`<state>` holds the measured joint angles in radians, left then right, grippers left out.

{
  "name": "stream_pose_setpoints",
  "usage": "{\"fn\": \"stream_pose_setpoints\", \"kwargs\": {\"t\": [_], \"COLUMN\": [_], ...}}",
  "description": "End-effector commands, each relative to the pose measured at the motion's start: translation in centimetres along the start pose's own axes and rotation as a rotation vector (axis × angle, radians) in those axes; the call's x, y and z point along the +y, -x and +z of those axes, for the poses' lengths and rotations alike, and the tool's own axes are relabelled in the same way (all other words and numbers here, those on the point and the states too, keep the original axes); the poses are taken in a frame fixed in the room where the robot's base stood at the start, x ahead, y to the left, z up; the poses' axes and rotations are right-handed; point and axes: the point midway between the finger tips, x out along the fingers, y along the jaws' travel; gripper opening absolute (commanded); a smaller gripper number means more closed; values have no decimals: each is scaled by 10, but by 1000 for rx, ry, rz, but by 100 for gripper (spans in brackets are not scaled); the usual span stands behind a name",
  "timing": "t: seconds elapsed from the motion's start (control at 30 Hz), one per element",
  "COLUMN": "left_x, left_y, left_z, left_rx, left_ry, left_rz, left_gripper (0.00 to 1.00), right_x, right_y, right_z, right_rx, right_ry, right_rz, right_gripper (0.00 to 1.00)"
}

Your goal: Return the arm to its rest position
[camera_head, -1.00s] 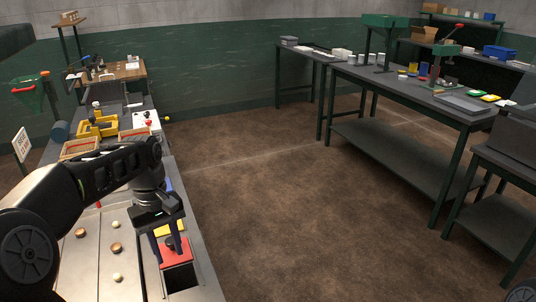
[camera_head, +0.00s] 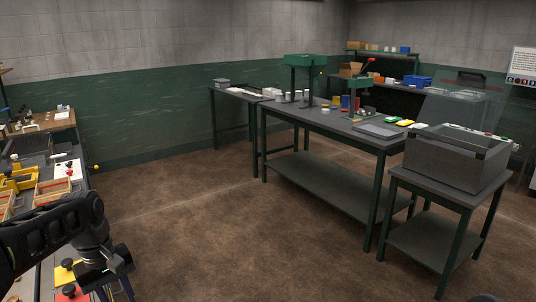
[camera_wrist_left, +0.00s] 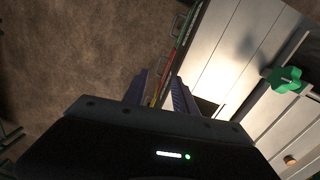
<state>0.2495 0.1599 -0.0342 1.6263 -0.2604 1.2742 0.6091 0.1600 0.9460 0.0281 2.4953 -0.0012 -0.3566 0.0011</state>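My left gripper (camera_head: 118,291) is at the bottom left in the head view, over the left workbench's near right edge, pointing down. In the left wrist view its two purple fingers (camera_wrist_left: 160,90) are apart with nothing held between them. A red block (camera_head: 72,294) and a yellow block (camera_head: 66,271) are beside the gripper in the head view. My right gripper is not in view; only a small dark part shows at the bottom edge.
The left workbench (camera_wrist_left: 235,45) has a green star-shaped knob (camera_wrist_left: 284,79).

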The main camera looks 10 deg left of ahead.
Motion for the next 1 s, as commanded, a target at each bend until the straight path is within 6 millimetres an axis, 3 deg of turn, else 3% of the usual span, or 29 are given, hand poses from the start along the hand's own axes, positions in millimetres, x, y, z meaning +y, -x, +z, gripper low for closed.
{"fn": "stream_pose_setpoints", "kwargs": {"t": [0.23,0.37,0.47,0.57,0.67,0.77,0.9,1.0], "left_x": [30,55,79,105,127,134,115,90], "left_y": [-17,-43,-77,-127,-192,-255,-324,-355], "left_z": [-23,-28,-24,-7,31,86,176,237], "left_rx": [122,183,218,247,262,253,191,111], "left_ry": [-105,-186,-261,-349,-444,-522,-596,-625], "left_rz": [111,173,222,274,322,351,354,335], "left_gripper": [33,33,33,33,33,33,33,33], "right_x": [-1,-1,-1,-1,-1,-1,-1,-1], "right_y": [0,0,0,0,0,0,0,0], "right_z": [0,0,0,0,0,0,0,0], "right_rx": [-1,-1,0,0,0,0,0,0], "right_ry": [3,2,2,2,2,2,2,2], "right_rz": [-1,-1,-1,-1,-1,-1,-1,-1], "right_gripper": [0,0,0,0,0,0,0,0]}}
